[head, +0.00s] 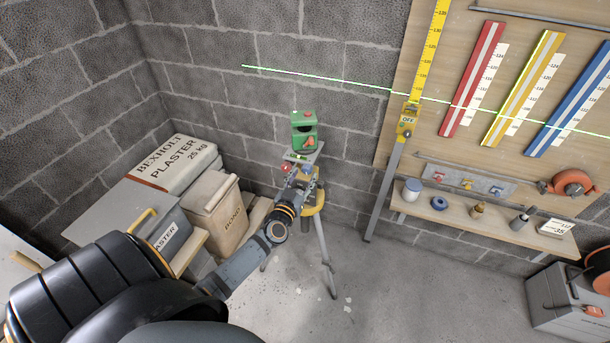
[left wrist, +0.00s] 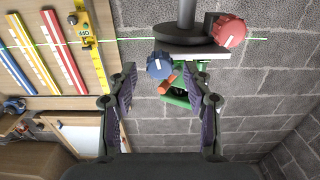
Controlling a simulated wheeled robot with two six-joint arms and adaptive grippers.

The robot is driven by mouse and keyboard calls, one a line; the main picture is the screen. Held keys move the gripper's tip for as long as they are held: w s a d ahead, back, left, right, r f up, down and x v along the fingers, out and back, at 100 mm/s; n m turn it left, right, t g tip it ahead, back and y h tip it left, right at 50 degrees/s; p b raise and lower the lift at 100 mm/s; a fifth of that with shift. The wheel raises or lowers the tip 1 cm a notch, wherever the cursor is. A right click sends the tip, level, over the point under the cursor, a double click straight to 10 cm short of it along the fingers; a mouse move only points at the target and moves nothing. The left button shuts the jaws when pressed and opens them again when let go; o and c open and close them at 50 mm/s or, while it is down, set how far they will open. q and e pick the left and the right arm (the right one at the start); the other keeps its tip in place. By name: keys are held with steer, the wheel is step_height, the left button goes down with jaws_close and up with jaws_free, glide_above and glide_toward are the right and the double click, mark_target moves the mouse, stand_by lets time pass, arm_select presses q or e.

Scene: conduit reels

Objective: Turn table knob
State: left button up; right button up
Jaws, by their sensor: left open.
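A green laser level (head: 304,131) stands on a small grey table plate (head: 317,153) on a yellow-collared tripod (head: 319,228). The left wrist view shows this upside down, with the plate (left wrist: 190,50), a red knob (left wrist: 230,31) and a blue knob (left wrist: 159,66). The red knob also shows in the head view (head: 285,167). My left gripper (head: 297,177) is at the table's near side. In the left wrist view its open fingers (left wrist: 163,80) frame the blue knob, with nothing clearly gripped. The level is partly hidden behind the knob there. My right gripper is out of view.
Plaster bags (head: 180,162) and a bond sack (head: 216,207) stand left of the tripod. A yellow staff (head: 428,50) leans by a board with coloured rulers. A green laser line crosses the wall.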

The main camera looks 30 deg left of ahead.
arm_select(q)
steer(key=shift+x, duration=0.8)
jaws_close()
steer(key=shift+n+p, duration=0.35)
steer(key=shift+n, duration=1.05)
jaws_free()
steer(key=shift+s, duration=0.1)
